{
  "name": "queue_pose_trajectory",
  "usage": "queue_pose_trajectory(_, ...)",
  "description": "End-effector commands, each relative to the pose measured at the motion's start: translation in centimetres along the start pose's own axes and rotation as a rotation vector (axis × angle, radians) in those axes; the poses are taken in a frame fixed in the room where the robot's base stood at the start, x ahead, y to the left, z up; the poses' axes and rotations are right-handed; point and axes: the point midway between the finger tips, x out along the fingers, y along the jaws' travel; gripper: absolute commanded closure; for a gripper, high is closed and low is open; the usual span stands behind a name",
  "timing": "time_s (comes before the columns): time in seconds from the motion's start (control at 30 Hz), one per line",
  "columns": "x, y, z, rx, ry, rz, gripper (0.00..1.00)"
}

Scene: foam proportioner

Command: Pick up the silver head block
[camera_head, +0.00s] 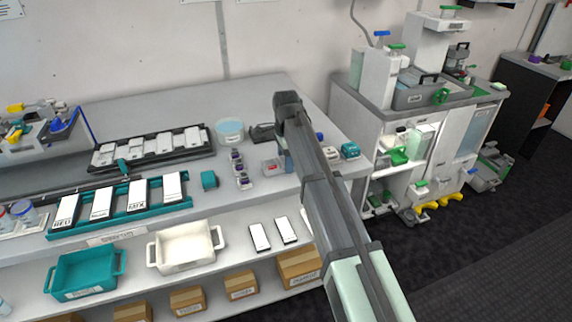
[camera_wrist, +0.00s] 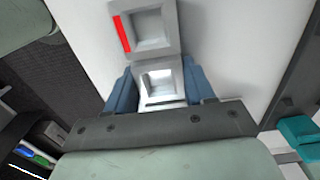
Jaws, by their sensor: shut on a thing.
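The silver head block (camera_wrist: 158,83) is a small pale grey block with a square recess, seen in the wrist view. My gripper (camera_wrist: 159,88) has its two blue fingers on the block's left and right sides, shut on it. A second pale square piece (camera_wrist: 150,28) with a red stripe lies just beyond it; I cannot tell whether the two touch. In the head view my gripper (camera_head: 284,155) is over the right end of the bench, and my arm hides most of it and the block.
The white bench (camera_head: 225,195) holds a teal tray (camera_head: 120,213), a dark tray of white pieces (camera_head: 150,150), a round blue-lidded tub (camera_head: 229,128) and small dark-topped bottles (camera_head: 238,168). Bins (camera_head: 185,248) stand on the shelf below. A white machine (camera_head: 405,130) stands at right.

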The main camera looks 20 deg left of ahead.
Motion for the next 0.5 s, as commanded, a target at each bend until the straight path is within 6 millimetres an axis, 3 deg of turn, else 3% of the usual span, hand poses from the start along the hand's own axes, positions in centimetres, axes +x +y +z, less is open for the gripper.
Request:
queue_pose_trajectory(0.27, -0.6, -0.1, 0.0, 0.000, 0.000, -0.001, 0.91)
queue_pose_trajectory(0.5, -4.1, -0.2, 0.0, 0.000, 0.000, -0.003, 0.91)
